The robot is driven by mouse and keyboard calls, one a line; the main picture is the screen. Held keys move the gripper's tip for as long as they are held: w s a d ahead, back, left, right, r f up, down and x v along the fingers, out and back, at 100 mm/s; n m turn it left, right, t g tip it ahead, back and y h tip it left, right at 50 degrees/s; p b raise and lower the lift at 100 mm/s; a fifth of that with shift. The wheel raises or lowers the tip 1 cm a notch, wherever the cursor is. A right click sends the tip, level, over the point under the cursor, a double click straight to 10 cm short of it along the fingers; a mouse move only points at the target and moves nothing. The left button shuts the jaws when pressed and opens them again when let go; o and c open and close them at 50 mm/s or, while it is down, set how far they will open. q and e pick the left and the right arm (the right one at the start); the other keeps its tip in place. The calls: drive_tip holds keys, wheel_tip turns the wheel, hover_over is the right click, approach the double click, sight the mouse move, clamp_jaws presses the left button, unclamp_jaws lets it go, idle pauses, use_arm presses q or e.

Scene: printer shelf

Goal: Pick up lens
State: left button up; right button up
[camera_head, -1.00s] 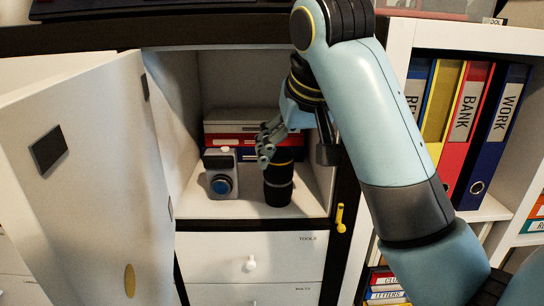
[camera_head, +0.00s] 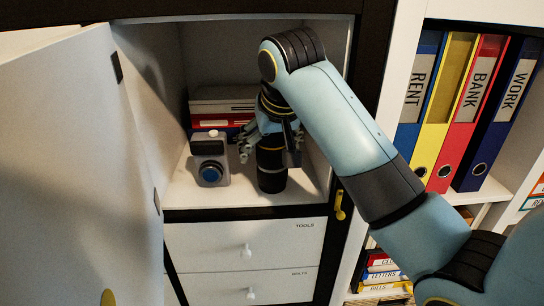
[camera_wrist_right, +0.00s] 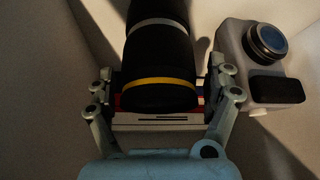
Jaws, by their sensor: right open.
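The lens (camera_head: 271,172), a black cylinder with a thin yellow band, stands upright on the floor of the open cabinet compartment. It also shows in the right wrist view (camera_wrist_right: 160,65), filling the upper middle. My right gripper (camera_head: 270,148) is above and around the lens's upper part, with one finger on either side. In the right wrist view the open fingers (camera_wrist_right: 163,85) flank the lens's near end, with gaps on both sides. My wrist hides part of the lens top in the head view. My left gripper is not in view.
A grey camera with a blue-ringed lens (camera_head: 210,160) stands just left of the lens. Stacked boxes or books (camera_head: 222,105) lie behind. The open white door (camera_head: 75,170) is at the left, drawers (camera_head: 240,245) below, and binders (camera_head: 465,110) on the right shelf.

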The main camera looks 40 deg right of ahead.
drive_tip(key=shift+w+d+f, duration=0.15)
drive_tip(key=shift+w+f, duration=0.15)
drive_tip(key=shift+f, duration=0.3)
drive_tip(key=c, duration=1.6)
drive_tip(key=shift+r, duration=0.1)
